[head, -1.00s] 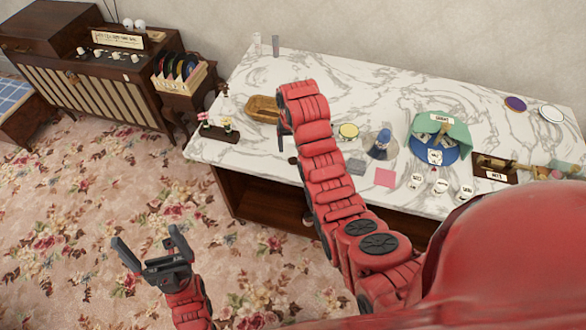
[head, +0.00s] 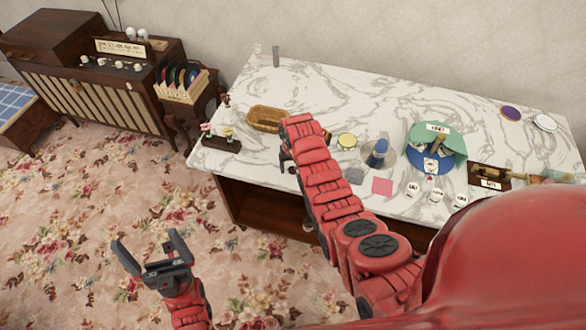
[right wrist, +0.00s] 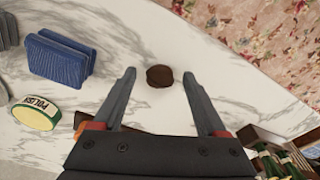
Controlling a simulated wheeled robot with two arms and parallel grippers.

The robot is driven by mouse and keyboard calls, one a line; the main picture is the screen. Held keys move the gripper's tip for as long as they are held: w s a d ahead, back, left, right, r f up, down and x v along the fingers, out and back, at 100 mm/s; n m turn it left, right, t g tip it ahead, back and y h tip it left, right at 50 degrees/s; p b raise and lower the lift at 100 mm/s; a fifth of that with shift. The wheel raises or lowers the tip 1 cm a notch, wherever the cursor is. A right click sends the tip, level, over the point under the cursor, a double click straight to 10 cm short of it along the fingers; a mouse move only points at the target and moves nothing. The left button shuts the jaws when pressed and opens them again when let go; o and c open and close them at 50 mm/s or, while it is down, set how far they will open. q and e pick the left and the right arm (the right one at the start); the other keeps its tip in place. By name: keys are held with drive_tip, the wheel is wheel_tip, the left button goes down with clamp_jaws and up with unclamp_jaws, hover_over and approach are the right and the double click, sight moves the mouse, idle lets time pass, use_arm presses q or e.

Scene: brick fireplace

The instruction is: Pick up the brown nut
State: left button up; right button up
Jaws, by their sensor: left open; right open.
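The brown nut (right wrist: 159,76) is a small dark round lump on the white marble top, seen in the right wrist view. My right gripper (right wrist: 160,80) is open and empty, its two fingers on either side of the nut in that view. The nut shows apart from both fingers; I cannot tell the height between them. In the head view my right gripper (head: 287,158) is over the front left part of the table, partly hidden by my arm. My left gripper (head: 152,252) is open and empty over the floral carpet.
The table's front edge is near the nut.

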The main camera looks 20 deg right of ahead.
clamp_jaws()
drive_tip(key=shift+r, duration=0.1)
idle(0.4)
